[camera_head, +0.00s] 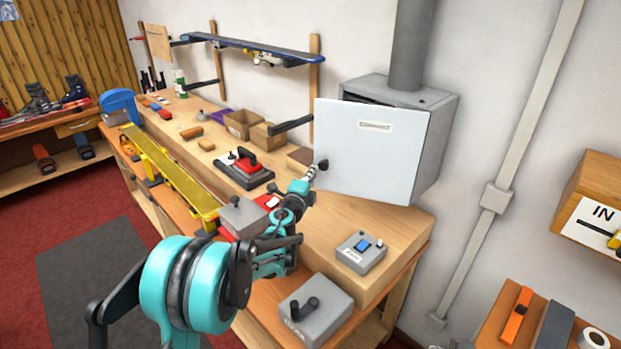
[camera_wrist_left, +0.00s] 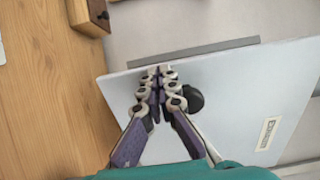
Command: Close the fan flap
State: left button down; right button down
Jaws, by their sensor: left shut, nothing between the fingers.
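The fan flap (camera_head: 372,150) is a pale panel with a small label and a dark round knob (camera_head: 323,165) near its left edge. It stands partly open in front of the grey fan housing (camera_head: 435,140), with a dark gap showing along the top. In the left wrist view the flap (camera_wrist_left: 235,100) fills the right side, with the black knob (camera_wrist_left: 193,98) just right of the fingers. My left gripper (camera_head: 312,174) is shut and empty at the flap's left edge, close by the knob. I cannot tell whether it touches the flap. My right gripper is out of view.
The wooden bench (camera_head: 335,208) holds a grey box with a blue switch (camera_head: 361,252), a grey lever box (camera_head: 313,309) and a red-and-black device (camera_head: 244,167). Small wooden boxes (camera_head: 268,137) stand behind. A grey duct (camera_head: 411,45) rises above the housing.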

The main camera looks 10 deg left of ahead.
pick_arm(q)
jog(key=shift+w, duration=0.1)
jog(key=w+d+m+g+h+p, duration=0.1)
jog(key=w+h, duration=0.5)
jog(key=w, duration=0.8)
jog(key=d+m+g, duration=0.1)
jog(key=d+m, duration=0.1)
jog(key=m, duration=0.1)
jog(key=shift+w+d+r+h, duration=0.15)
jog(key=shift+h, duration=0.15)
